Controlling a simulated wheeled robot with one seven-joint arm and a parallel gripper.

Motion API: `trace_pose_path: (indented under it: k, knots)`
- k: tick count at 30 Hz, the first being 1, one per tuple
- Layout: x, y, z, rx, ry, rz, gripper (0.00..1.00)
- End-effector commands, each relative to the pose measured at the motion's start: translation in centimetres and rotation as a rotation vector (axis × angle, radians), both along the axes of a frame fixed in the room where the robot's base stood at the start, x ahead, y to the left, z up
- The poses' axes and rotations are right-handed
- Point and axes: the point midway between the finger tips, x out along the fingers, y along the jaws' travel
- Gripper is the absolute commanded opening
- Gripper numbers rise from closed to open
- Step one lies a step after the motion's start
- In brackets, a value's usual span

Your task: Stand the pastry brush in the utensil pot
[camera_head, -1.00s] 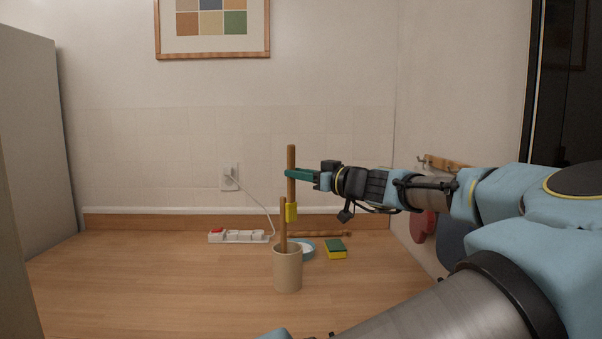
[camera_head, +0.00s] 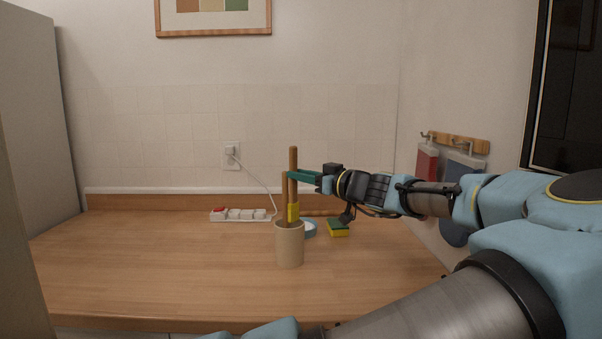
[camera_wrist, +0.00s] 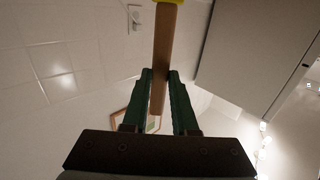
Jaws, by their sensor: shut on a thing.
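The pastry brush (camera_head: 293,160) has a long wooden handle and a yellow part near its lower end. My gripper (camera_head: 292,176) is shut on the handle and holds the brush upright. The beige utensil pot (camera_head: 290,246) stands on the counter directly below, with another wooden stick (camera_head: 285,195) rising from it. The yellow part is at the pot's rim; I cannot tell whether the brush's lower end is inside or just behind it. In the wrist view, the green fingers (camera_wrist: 159,76) pinch the handle (camera_wrist: 164,45), and the yellow part shows at the top edge.
A power strip (camera_head: 240,215) with a cord is near the back wall. The counter left of the pot is clear. Cloths (camera_head: 428,162) hang on the right wall.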

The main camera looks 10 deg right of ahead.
Motion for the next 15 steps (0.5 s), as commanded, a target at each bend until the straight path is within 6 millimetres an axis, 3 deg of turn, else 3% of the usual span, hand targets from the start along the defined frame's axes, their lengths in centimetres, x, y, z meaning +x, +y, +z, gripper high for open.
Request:
trace_pose_path:
  k: [15]
  knots:
    - [0.0,0.0,-4.3,0.001,0.0,0.0,0.0]
